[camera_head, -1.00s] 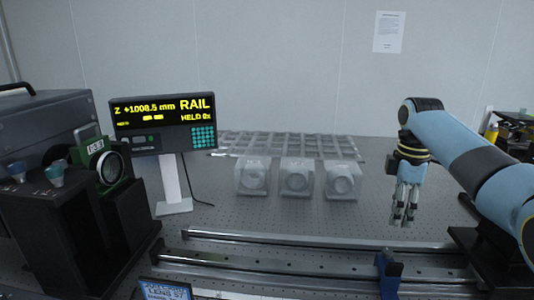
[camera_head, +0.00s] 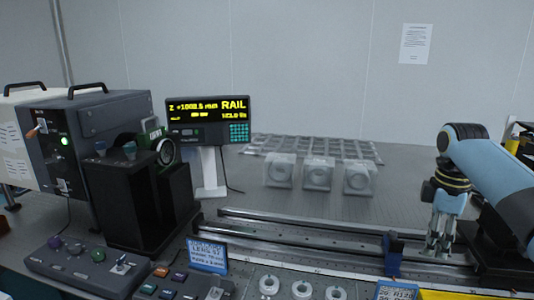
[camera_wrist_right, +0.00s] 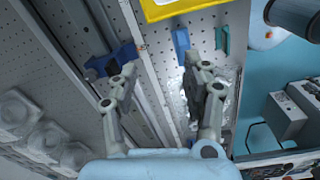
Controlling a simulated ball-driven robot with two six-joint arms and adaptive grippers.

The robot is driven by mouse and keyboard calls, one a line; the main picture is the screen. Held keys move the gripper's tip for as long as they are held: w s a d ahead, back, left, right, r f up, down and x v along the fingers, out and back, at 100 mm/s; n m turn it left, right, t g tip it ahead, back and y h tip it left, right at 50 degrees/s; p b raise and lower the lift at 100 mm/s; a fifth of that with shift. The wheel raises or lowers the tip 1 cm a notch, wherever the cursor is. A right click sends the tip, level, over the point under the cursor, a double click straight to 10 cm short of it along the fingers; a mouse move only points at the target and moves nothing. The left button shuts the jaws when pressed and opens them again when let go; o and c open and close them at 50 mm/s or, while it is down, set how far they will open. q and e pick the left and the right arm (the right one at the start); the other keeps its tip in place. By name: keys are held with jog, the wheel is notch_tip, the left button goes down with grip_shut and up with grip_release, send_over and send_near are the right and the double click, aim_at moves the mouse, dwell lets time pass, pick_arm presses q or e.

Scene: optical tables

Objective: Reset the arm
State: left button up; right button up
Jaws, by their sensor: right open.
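My right gripper (camera_head: 440,235) hangs fingers-down at the right of the head view, above the right end of the optical rail (camera_head: 310,238). In the right wrist view the gripper (camera_wrist_right: 165,85) shows its two fingers spread apart with nothing between them. A blue rail clamp (camera_head: 392,253) sits on the rail to the left of the gripper; it also shows in the right wrist view (camera_wrist_right: 112,62). The gripper is apart from it. My left gripper is not in view.
Three translucent lens blocks (camera_head: 318,174) stand behind the rail before a clear tray (camera_head: 320,148). A rail readout display (camera_head: 208,120) stands at left, beside a black mount (camera_head: 125,205) and a grey box (camera_head: 90,130). A control panel (camera_head: 95,265) and white rings (camera_head: 302,289) lie in front.

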jog(key=s+a+f+m+t, duration=0.1)
jog(key=s+a+f+m, duration=0.2)
jog(key=s, duration=0.5)
jog(key=s+a+f+m+t, duration=0.1)
jog(key=s+a+f+m, duration=0.2)
jog(key=s, duration=0.5)
jog(key=s+a+r+m+t, duration=0.1)
jog(key=s+r+m, duration=0.2)
jog(key=s, duration=0.6)
jog(key=s+a+r+m, duration=0.1)
jog(key=s+r+m, duration=0.1)
jog(key=s, duration=0.6)
jog(key=s+d+f+m+g+b, duration=0.2)
jog(key=f+b, duration=0.5)
jog(key=f, duration=2.7)
jog(key=s+d+f+b, duration=0.1)
jog(key=s+f+b, duration=0.4)
jog(key=s+f, duration=1.4)
jog(key=shift+d+f+n+h, duration=0.15)
jog(key=shift+f+n+h, duration=0.15)
jog(key=shift+f+n, duration=0.15)
